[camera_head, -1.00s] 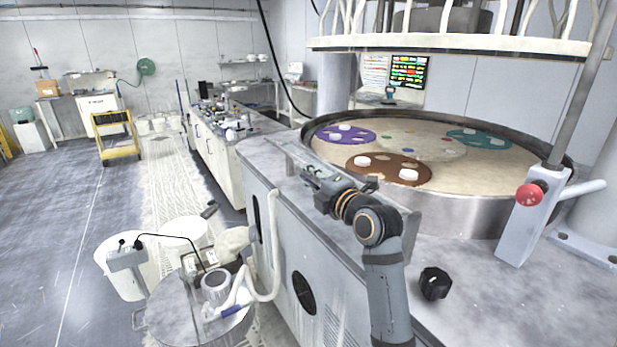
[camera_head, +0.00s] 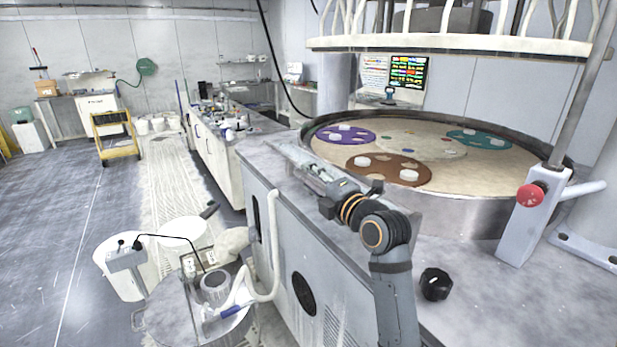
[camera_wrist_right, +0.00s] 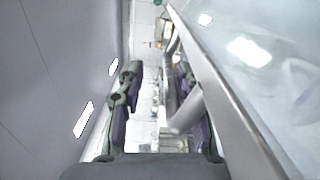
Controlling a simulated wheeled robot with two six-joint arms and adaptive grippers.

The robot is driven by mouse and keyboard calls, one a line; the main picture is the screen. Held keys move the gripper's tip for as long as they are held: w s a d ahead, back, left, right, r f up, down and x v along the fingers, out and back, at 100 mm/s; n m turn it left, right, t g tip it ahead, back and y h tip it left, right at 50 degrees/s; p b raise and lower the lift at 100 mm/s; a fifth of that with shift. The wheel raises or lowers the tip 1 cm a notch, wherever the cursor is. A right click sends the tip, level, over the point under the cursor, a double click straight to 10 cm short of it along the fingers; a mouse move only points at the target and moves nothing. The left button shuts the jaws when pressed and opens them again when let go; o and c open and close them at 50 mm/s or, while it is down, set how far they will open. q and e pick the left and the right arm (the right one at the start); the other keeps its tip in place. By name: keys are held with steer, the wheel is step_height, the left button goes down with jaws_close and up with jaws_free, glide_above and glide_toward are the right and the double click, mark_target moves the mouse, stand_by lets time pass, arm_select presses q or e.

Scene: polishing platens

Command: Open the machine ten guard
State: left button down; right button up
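The machine guard looks like a clear, metal-edged panel along the near side of the round polishing machine, partly hidden behind my right arm in the head view. In the right wrist view a metal-framed clear panel (camera_wrist_right: 240,50) fills the right side. A pale metal bar, perhaps its handle (camera_wrist_right: 187,114), crosses beside the right-hand finger. My right gripper (camera_head: 310,168) is above the cabinet top at the panel. In the wrist view its fingers (camera_wrist_right: 158,95) are wide apart, with a gap beside the bar. I cannot see firm contact. My left gripper is out of view.
The platen table (camera_head: 470,170) carries coloured discs with white pieces. A post with a red button (camera_head: 529,195) stands at right, and a black knob (camera_head: 436,284) on the near top. Buckets (camera_head: 183,233) and a drum stand below left. Open floor lies at far left.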

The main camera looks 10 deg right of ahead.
steer(key=v, duration=0.6)
